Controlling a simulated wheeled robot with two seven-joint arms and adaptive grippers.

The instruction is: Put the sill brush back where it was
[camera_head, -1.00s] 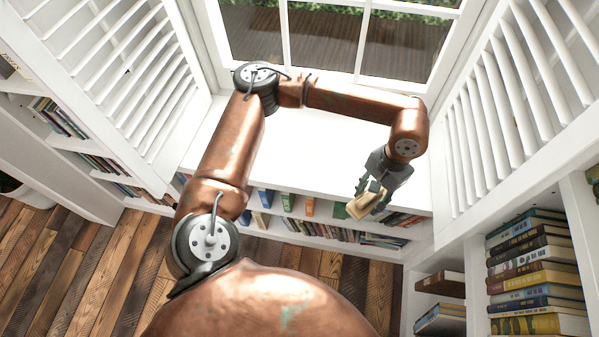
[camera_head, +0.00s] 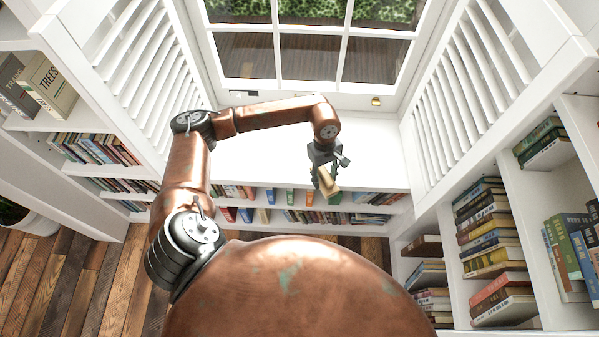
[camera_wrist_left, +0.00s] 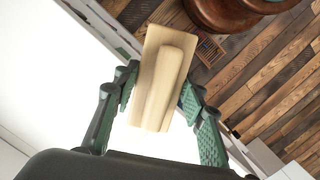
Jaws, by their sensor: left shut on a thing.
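The sill brush (camera_head: 328,182) has a pale wooden block with a raised grip. My left gripper (camera_head: 322,178) is shut on it and holds it at the front edge of the white window sill (camera_head: 270,147). In the left wrist view the brush (camera_wrist_left: 160,80) sits between the two green-padded fingers of the gripper (camera_wrist_left: 155,115), its long block tilted. Its bristles are not clearly visible. The sill is bright and washed out, and its visible top looks bare around the arm. My right gripper is not in view.
White louvred shutters stand at the left (camera_head: 145,75) and right (camera_head: 470,90) of the window (camera_head: 310,50). A small brass-coloured thing (camera_head: 376,101) is at the window's base. Low bookshelves (camera_head: 290,215) run under the sill. Book stacks (camera_head: 490,230) fill the right shelves.

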